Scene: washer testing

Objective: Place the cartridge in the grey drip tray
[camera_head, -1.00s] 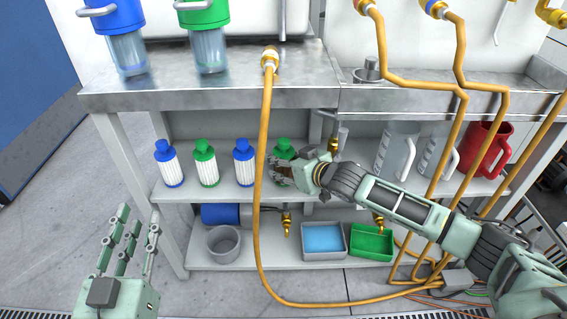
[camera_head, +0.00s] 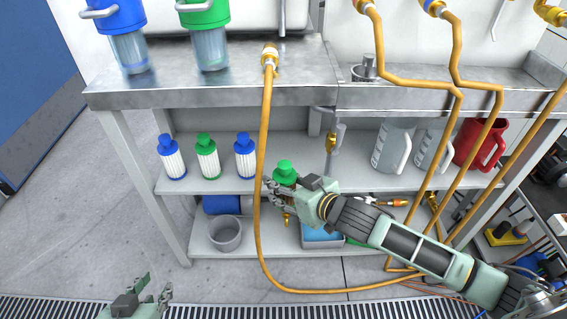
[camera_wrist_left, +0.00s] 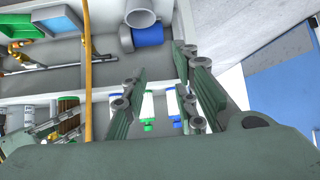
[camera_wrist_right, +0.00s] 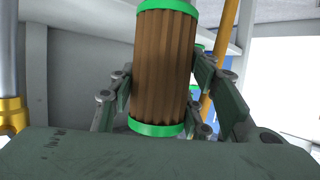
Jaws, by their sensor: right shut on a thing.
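My right gripper (camera_head: 277,188) is shut on a cartridge with a green cap (camera_head: 285,171), just in front of the middle shelf's edge. The right wrist view shows the cartridge's brown pleated body (camera_wrist_right: 164,60) between green end rings, upright between the fingers. A grey tray with a blue inside (camera_head: 322,241) sits on the bottom shelf, below and right of the cartridge. My right arm partly hides it; it also shows in the left wrist view (camera_wrist_left: 60,22). My left gripper (camera_head: 140,292) is open and empty at the bottom left, partly cut off.
A green tray (camera_head: 356,243), mostly hidden by my arm, stands right of the grey tray. A grey round bowl (camera_head: 225,234) is at left. An orange hose (camera_head: 262,200) hangs left of my right gripper. White cartridges (camera_head: 207,158) and jugs (camera_head: 392,148) stand on the middle shelf.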

